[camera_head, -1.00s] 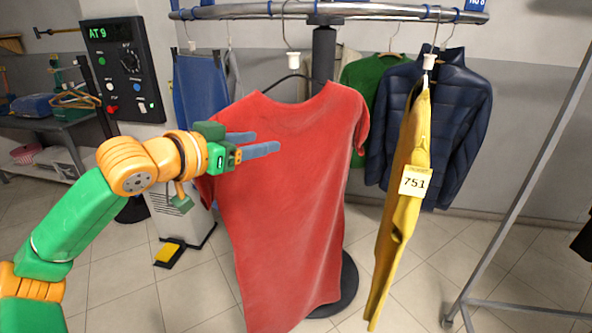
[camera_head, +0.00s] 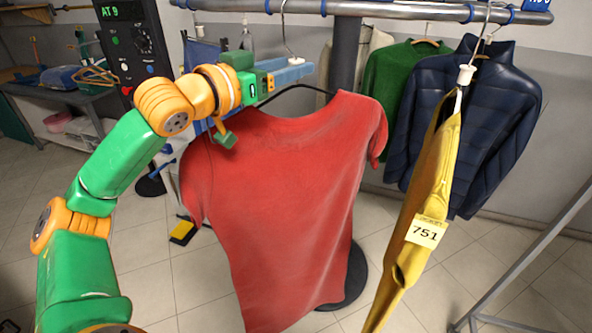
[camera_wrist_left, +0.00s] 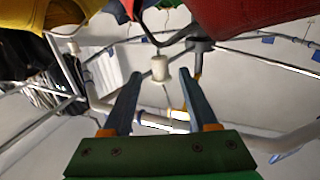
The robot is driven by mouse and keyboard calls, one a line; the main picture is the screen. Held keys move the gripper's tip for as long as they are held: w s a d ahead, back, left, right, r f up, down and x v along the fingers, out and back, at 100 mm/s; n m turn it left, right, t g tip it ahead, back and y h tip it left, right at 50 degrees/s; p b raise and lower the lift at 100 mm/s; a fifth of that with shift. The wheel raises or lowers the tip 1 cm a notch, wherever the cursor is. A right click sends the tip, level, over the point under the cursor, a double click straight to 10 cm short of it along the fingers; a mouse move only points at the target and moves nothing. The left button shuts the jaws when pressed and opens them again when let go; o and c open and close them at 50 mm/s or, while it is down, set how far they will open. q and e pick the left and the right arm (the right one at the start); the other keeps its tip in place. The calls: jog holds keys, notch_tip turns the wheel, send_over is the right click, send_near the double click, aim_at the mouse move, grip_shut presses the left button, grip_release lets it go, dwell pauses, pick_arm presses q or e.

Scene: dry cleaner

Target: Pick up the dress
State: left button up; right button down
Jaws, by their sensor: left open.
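The red dress (camera_head: 285,190) hangs on a dark hanger from the round rail, in the middle of the head view. The hanger's hook and white collar (camera_head: 294,58) rise above its neckline. My left gripper (camera_head: 292,72) is open beside this collar, above the dress's left shoulder. In the left wrist view the white collar (camera_wrist_left: 160,68) shows between the two finger tips, apart from both fingers. Red cloth (camera_wrist_left: 240,12) fills that view's upper right. My right gripper is not in view.
A yellow garment (camera_head: 425,190) tagged 751 hangs close to the right. A navy puffer jacket (camera_head: 465,120) and a green top (camera_head: 395,85) hang behind. The rail (camera_head: 400,10) runs above the gripper. A control panel (camera_head: 130,45) stands at the left.

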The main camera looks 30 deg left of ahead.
pick_arm(q)
jog(key=w, duration=0.3)
jog(key=shift+d+f, duration=0.2)
jog(key=shift+f, duration=0.2)
jog(key=shift+s+r, duration=0.1)
jog(key=shift+s, duration=0.25)
grip_shut()
dwell(0.5)
